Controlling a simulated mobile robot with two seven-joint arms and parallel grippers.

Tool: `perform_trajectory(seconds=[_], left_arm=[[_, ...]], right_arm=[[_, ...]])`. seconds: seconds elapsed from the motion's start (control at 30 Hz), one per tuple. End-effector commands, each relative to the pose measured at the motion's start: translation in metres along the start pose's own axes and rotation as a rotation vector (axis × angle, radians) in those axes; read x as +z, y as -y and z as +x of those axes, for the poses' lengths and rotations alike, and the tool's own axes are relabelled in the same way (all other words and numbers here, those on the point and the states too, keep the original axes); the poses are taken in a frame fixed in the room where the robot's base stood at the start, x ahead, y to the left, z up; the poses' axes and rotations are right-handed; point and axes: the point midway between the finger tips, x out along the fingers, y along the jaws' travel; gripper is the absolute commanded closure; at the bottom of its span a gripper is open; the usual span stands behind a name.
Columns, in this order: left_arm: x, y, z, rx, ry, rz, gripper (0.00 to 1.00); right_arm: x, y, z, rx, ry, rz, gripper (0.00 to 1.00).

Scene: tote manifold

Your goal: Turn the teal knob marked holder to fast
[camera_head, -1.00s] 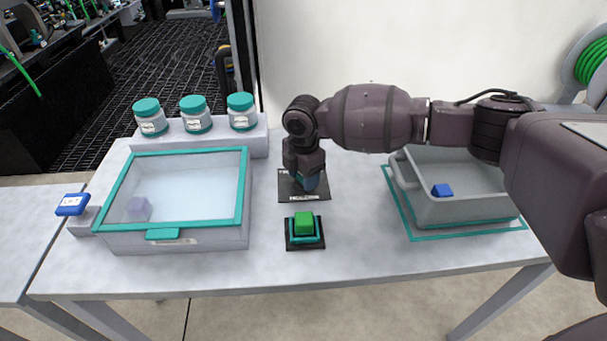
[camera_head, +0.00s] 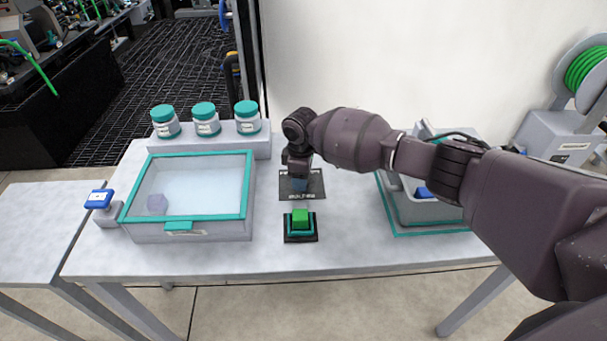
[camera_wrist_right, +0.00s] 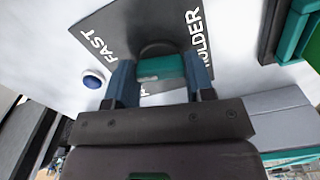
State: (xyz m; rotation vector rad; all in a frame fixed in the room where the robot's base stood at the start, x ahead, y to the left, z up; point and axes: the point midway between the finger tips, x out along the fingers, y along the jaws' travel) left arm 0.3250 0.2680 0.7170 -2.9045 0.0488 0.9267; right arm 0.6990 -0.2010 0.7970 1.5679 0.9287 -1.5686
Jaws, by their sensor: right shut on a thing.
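The teal knob (camera_wrist_right: 160,68) stands on a dark plate (camera_wrist_right: 120,27) lettered FAST and HOLDER in the right wrist view. My right gripper (camera_wrist_right: 158,80) is shut on the knob, with one blue finger on each side of it. In the head view the right gripper (camera_head: 299,180) reaches down onto the dark plate (camera_head: 317,190) from above and hides the knob. Part of the plate's lettering is covered by the fingers, so I cannot tell exactly which mark the knob points to. My left gripper is not in view.
A lidded, teal-framed box (camera_head: 247,215) stands left, with several teal-capped jars (camera_head: 205,120) behind. A grey tote (camera_head: 440,213) is right, under my arm. A blue-topped block (camera_head: 99,199) is far left.

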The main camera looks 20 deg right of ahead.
Motion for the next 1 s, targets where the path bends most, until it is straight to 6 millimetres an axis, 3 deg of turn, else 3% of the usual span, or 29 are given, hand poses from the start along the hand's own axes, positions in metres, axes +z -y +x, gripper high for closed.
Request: perform_trajectory(seconds=[0.2, 0.5, 1.0], left_arm=[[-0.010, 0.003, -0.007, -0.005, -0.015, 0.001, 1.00], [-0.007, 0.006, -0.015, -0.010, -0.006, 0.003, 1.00], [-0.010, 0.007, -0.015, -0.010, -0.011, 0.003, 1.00]], right_arm=[[-0.001, 0.001, -0.004, 0.000, -0.003, 0.178, 0.75], [-0.001, 0.001, -0.002, -0.002, -0.002, 0.341, 0.75], [-0.001, 0.001, 0.001, -0.002, -0.001, 0.407, 0.75]])
